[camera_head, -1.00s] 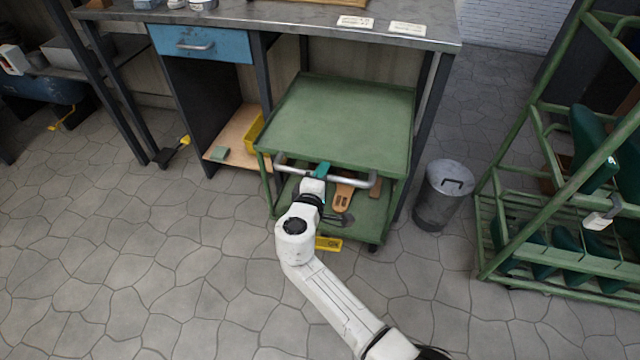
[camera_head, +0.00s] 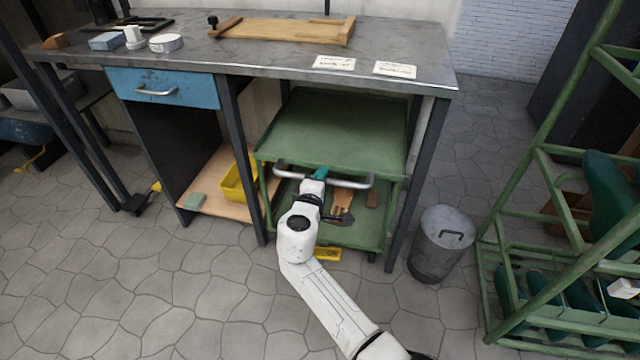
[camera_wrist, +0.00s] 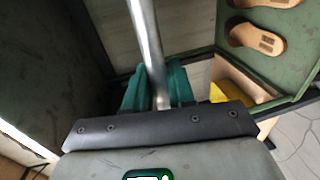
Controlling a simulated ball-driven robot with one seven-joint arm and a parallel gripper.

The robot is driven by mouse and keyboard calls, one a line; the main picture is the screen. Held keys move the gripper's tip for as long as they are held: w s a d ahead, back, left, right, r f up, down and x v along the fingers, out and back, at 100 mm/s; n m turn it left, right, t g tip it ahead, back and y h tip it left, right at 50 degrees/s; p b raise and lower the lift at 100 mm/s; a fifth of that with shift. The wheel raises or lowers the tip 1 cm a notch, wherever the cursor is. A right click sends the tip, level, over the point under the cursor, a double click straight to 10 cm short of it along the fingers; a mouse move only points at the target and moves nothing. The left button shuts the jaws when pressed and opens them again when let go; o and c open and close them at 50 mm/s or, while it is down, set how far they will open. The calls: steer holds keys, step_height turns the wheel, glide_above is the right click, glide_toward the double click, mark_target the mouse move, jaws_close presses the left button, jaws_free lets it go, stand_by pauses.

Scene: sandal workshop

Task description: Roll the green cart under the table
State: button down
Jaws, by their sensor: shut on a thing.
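The green cart (camera_head: 325,133) stands largely under the metal table (camera_head: 252,57), between its legs. The front of its upper shelf and its handle stick out towards me. My gripper (camera_head: 320,174) is shut on the cart's grey handle bar (camera_head: 345,182). In the wrist view the bar (camera_wrist: 146,45) runs between the teal fingers of my gripper (camera_wrist: 158,88). Wooden sole shapes (camera_head: 342,200) lie on the cart's lower shelf, and they also show in the wrist view (camera_wrist: 258,38). The cart's back part is hidden by the tabletop.
A metal bin (camera_head: 441,243) stands right of the table's right front leg (camera_head: 417,180). A green rack (camera_head: 560,215) is further right. A yellow bin (camera_head: 233,184) sits on a wooden shelf left of the cart. The floor in front is clear.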

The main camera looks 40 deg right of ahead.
steer(key=shift+d+f, duration=0.1)
steer(key=c, duration=1.1)
jaws_free()
steer(key=p+v, duration=0.4)
steer(key=v, duration=0.6)
steer(key=shift+s+a, duration=0.2)
steer(key=shift+a, duration=0.1)
